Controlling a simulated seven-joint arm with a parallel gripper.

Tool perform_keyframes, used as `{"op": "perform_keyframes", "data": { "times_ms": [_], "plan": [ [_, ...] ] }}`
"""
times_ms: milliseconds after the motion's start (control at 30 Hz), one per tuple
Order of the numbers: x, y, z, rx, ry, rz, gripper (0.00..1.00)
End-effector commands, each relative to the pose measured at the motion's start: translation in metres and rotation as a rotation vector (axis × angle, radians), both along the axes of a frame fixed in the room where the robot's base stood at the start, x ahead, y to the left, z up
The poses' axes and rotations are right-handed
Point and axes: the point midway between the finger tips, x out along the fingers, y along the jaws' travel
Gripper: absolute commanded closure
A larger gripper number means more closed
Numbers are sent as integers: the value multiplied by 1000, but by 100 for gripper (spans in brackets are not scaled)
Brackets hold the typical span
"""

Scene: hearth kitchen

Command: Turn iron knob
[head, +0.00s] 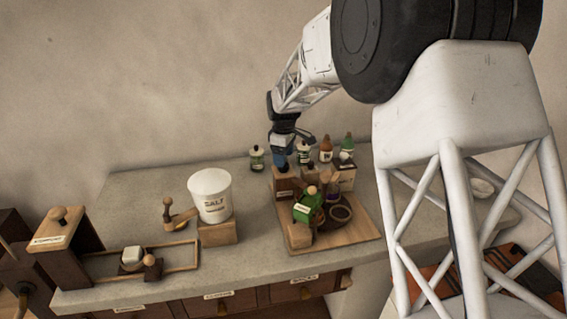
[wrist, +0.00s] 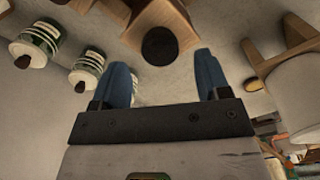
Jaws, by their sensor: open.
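A dark, round knob (wrist: 160,46), which looks like the iron knob, sits on the face of a wooden block (wrist: 178,14) at the top middle of the wrist view. My gripper (wrist: 163,68) is open, with its two blue fingers apart on either side of the knob's lower edge in that picture. I cannot tell whether a finger touches it. In the head view my gripper (head: 282,165) points down over a labelled wooden block (head: 285,184) at the back of the counter. The gripper hides the knob there.
Small labelled bottles (head: 257,158) stand close by at the back. A green object (head: 308,204) is on the wooden board (head: 345,243) in front. A white salt crock (head: 210,194) stands to the left on a wooden block. The counter's left back (head: 135,190) is clear.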

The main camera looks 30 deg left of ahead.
Motion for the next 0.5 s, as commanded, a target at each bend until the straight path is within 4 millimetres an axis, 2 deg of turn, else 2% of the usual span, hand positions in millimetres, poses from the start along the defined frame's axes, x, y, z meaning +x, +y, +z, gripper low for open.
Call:
{"op": "perform_keyframes", "data": {
  "times_ms": [200,500],
  "plan": [
    [0,0,-22,-1,1,0,31],
    [0,0,-30,0,0,0,31]
  ]
}}
